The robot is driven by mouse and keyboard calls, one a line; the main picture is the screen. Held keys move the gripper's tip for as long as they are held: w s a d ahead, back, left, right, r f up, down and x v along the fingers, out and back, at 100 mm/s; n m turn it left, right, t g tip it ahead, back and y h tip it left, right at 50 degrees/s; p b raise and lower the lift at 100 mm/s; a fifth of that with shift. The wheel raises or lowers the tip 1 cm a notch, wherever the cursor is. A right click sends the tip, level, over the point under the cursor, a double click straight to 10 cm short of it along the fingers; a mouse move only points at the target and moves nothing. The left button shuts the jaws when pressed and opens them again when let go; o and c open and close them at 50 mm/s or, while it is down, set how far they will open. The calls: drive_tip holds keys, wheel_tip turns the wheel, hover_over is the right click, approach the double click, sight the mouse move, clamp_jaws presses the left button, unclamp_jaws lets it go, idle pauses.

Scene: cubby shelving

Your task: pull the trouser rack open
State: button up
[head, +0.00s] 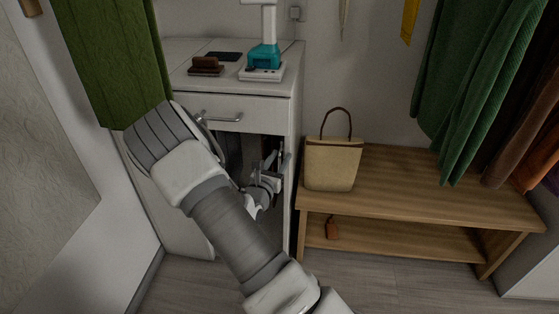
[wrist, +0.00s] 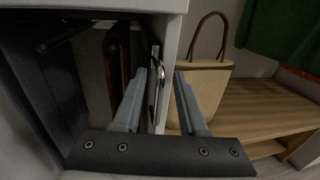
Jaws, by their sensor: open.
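The white cabinet (head: 213,86) has an open compartment under its drawer. The trouser rack (wrist: 155,78) shows in the wrist view as an upright metal piece at the right side of the compartment, with dark and brown hanging cloth (wrist: 117,58) to its left. In the head view the rack is mostly hidden behind my arm and in shadow. My gripper (head: 278,168) is at the compartment's right edge. In the wrist view my gripper (wrist: 164,78) is open, with the metal piece showing between its fingers, nearer the left one. I cannot tell whether they touch.
The drawer handle (head: 221,119) is above the opening. A beige handbag (head: 333,165) stands on a wooden bench (head: 420,190) close to the right of my gripper. Green garments (head: 462,90) hang at right, and green cloth (head: 112,60) hangs at left. Floor in front is clear.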

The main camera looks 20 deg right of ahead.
clamp_jaws()
idle(1.4)
